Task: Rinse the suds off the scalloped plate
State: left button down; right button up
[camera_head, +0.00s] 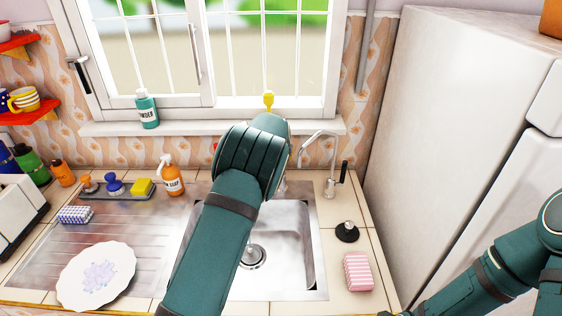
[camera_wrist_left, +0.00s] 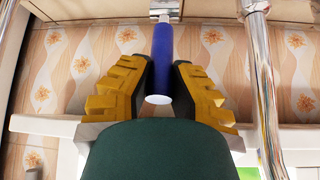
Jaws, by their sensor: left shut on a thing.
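The scalloped plate (camera_head: 97,275) lies on the drainboard at the lower left of the head view. A pale lilac patch covers its middle; I cannot tell whether it is suds or a pattern. My left arm reaches over the sink (camera_head: 290,245) toward the wall and hides its own gripper in the head view. In the left wrist view my left gripper (camera_wrist_left: 158,85) is shut on a blue cylindrical handle (camera_wrist_left: 162,55) fixed to a chrome mount. The chrome tap (camera_head: 318,140) arches at the sink's back right, with no water stream visible.
A soap spray bottle (camera_head: 172,176) and a brush tray (camera_head: 120,195) stand behind the drainboard. A checked sponge (camera_head: 75,215) lies left. A black plug (camera_head: 347,232) and a pink striped sponge (camera_head: 357,271) lie right of the sink. The fridge (camera_head: 460,130) bounds the right side.

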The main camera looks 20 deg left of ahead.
dwell(0.4)
pick_arm(q)
jog(key=c, duration=0.8)
grip_release()
jog(key=shift+f, duration=0.1)
jog(key=v, duration=1.2)
